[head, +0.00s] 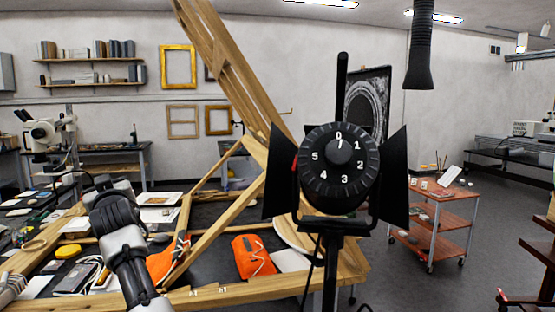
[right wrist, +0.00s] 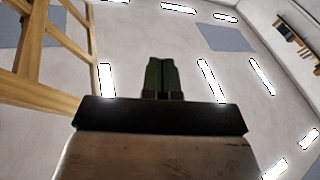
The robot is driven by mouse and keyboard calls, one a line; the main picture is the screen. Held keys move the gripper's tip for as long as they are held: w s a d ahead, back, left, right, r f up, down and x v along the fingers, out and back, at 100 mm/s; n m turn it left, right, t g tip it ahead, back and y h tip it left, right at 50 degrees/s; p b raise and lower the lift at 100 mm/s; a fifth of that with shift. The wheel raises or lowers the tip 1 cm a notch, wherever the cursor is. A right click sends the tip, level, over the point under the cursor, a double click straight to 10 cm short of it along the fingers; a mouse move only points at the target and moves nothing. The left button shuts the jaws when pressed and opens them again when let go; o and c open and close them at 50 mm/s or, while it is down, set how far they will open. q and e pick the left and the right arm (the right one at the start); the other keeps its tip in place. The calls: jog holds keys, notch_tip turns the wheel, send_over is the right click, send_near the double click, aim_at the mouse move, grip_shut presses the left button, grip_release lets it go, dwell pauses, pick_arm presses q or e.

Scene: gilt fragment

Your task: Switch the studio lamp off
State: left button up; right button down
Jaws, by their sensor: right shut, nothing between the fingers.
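The studio lamp (head: 312,200) stands upright on its stand in the middle of the head view, with black flaps at its sides. Its back faces me and carries a round black dial (head: 330,192) numbered 0 to 5. The white mark on the centre knob (head: 340,153) points up, at or very near 0. The beam of the lamp is not visible from here. My right gripper (right wrist: 163,78) shows only in the right wrist view, shut and empty, with ceiling behind it. My left arm reaches over the workbench; its gripper end (head: 108,188) faces away and its fingers are hidden.
A cluttered workbench (head: 180,300) with a wooden easel-like frame (head: 235,70) fills the left and stands close to the lamp. A dark hose (head: 420,50) hangs above right. A red trolley (head: 440,215) stands behind right. Grey floor is open at right.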

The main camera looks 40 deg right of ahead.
jog(key=s+d+r+n+g+h+p, duration=0.1)
jog(key=s+d+r+n+g+h, duration=0.1)
jog(key=s+d+r+g+h, duration=0.75)
jog(key=s+d+r+m+g, duration=0.1)
jog(key=s+g, duration=0.6)
jog(key=s, duration=0.2)
jog(key=s+d+r+m+g, duration=0.1)
jog(key=s+r+m+g, duration=0.1)
jog(key=s+g, duration=0.5)
jog(key=shift+s+h+p, duration=0.35)
jog(key=shift+s, duration=0.85)
jog(key=shift+f, duration=0.1)
